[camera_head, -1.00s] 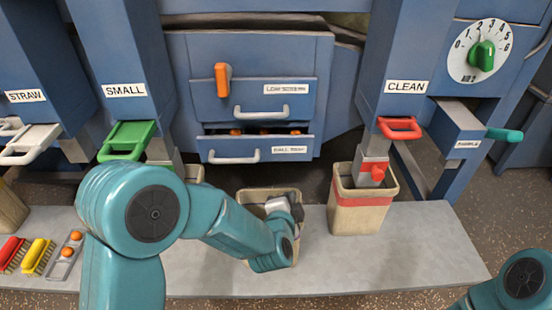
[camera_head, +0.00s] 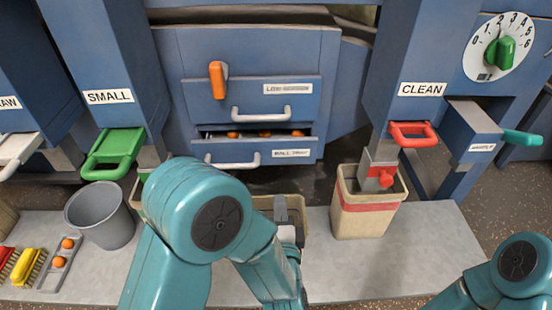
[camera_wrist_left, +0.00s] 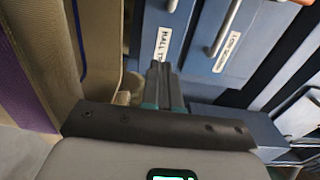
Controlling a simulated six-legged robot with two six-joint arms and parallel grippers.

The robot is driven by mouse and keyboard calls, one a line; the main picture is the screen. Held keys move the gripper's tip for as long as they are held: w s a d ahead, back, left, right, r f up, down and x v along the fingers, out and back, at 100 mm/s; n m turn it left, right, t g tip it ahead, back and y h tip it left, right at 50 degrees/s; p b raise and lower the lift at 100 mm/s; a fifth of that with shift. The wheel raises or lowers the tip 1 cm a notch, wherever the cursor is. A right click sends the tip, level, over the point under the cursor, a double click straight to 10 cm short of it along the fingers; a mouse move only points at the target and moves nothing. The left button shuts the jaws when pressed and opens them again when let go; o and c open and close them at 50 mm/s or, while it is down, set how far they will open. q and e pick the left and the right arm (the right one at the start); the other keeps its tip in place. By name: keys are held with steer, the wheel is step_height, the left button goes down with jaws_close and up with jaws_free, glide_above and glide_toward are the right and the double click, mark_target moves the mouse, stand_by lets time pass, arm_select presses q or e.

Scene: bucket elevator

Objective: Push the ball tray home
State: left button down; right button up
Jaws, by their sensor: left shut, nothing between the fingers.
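The ball tray (camera_head: 290,152) is the lower drawer in the blue machine front, with a pale handle (camera_head: 232,161) and a white label. It stands partly out, and orange balls (camera_head: 264,133) show in the gap above its front. My left gripper (camera_head: 281,208) is shut and empty, below and in front of the tray, over a beige bucket (camera_head: 297,204). In the left wrist view its closed fingers (camera_wrist_left: 160,75) point toward the label of the ball tray (camera_wrist_left: 155,58); I cannot tell whether they touch it. My right gripper is out of view.
The low screen drawer (camera_head: 300,100) sits above the tray, with an orange handle (camera_head: 217,80) above it. A red-banded bucket (camera_head: 363,213) stands under the clean chute. A grey bucket (camera_head: 101,214) and brushes (camera_head: 28,266) are at left on the grey bench (camera_head: 420,250).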

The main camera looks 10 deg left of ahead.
mark_target(276, 154)
arm_select(q)
steer(key=b+x, duration=0.2)
steer(key=x, duration=1.1)
steer(key=shift+w+a+r, duration=0.1)
steer(key=shift+w, duration=0.25)
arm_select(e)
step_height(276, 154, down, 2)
arm_select(q)
steer(key=shift+w, duration=0.1)
steer(key=x, duration=0.4)
steer(key=shift+w+a+p, duration=0.1)
steer(key=shift+w+p, duration=0.05)
steer(key=shift+p, duration=0.2)
steer(key=shift+w+a+r, duration=0.1)
steer(key=shift+w+r, duration=0.1)
steer(key=shift+r, duration=0.2)
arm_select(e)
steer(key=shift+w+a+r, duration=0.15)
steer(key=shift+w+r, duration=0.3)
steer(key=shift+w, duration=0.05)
